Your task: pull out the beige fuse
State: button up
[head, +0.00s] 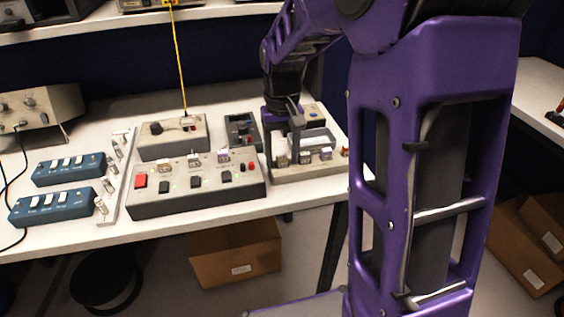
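A light-grey panel box (300,174) stands at the right end of the white table. A row of small fuse-like blocks sits along its front; one pale, beige-looking block (326,154) stands right of my gripper, and another (281,161) stands to its left. They are too small to tell for sure which is the beige fuse. My gripper (295,155) points down over this row, with its fingertips close to the blocks in the middle. The arm's dark wrist and fingers partly hide the panel. I cannot tell whether the fingers are open or hold anything.
A grey control box (200,202) with a red button and dark switches stands just left. Behind it are a meter box (172,147) with a yellow cable and a dark box (243,130). Blue switch boxes (70,169) lie farther left. A cardboard box (236,262) is under the table.

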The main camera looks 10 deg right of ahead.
aim_at(282, 157)
grip_shut()
jog(key=shift+r, duration=0.1)
dwell(1.2)
jog(key=shift+r+p, duration=2.65)
jog(key=shift+r, duration=0.3)
